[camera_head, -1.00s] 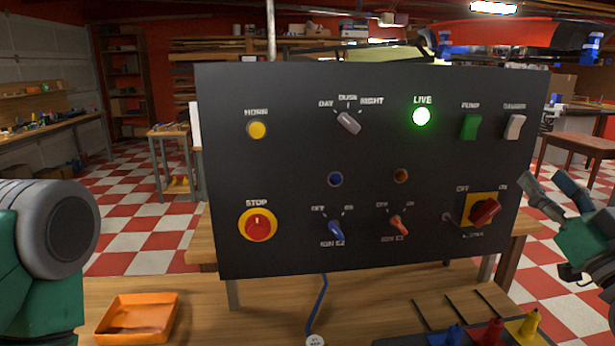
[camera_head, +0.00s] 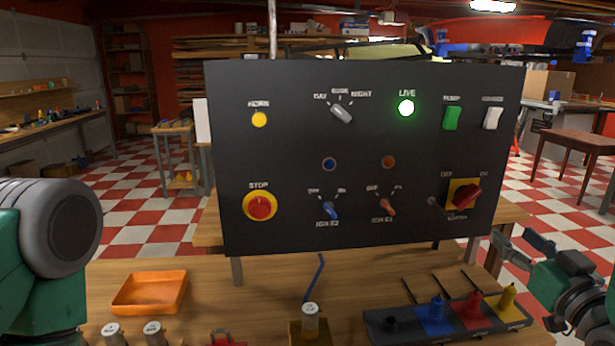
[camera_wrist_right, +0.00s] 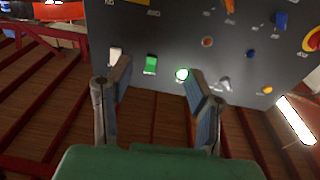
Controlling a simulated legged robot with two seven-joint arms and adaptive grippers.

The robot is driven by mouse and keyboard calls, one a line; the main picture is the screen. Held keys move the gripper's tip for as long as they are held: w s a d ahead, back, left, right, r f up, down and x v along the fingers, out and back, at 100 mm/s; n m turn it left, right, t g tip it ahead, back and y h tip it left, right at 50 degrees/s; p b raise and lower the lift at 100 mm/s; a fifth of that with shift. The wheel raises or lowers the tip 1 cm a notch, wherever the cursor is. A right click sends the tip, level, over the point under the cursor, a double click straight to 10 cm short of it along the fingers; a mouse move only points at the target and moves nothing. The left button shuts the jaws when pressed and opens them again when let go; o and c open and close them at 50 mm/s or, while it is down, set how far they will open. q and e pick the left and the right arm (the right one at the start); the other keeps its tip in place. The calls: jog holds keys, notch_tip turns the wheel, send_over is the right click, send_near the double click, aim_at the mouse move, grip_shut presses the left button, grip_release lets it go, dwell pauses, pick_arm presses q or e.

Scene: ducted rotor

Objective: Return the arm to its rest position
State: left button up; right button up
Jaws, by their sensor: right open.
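My right gripper (camera_head: 522,242) is at the lower right of the head view, open and empty, beside the black control panel's lower right corner and apart from it. In the right wrist view its two fingers (camera_wrist_right: 158,88) stand wide apart with nothing between them. The black panel (camera_head: 290,140) stands upright on the bench, with a lit green LIVE lamp (camera_head: 406,108) and a red rotary switch on a yellow plate (camera_head: 455,205). The panel also shows, turned over, in the right wrist view (camera_wrist_right: 180,30). My left arm shows at the left edge; its gripper is out of view.
On the wooden bench (camera_head: 260,280) lie an orange tray (camera_head: 150,292), several small jars along the front edge, and a dark rack (camera_head: 405,330) with blue, red and yellow pieces close to my right gripper. A brown table (camera_head: 570,140) stands behind at right.

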jog(key=s+a+f+g, duration=0.2)
jog(key=s+f+g, duration=0.2)
jog(key=f, duration=0.8)
jog(key=s+a+f+g, duration=0.2)
jog(key=s+f+g, duration=0.25)
jog(key=f, duration=0.65)
jog(key=s+a+f+g, duration=0.2)
jog(key=s+f+g, duration=0.3)
jog(key=s, duration=0.5)
jog(key=s+a+f+g, duration=0.2)
jog(key=s+f+g, duration=0.3)
jog(key=s+f, duration=0.5)
jog(key=shift+s+a+f+h+b, duration=0.15)
jog(key=shift+s+a+h+b, duration=0.2)
jog(key=shift+s, duration=0.3)
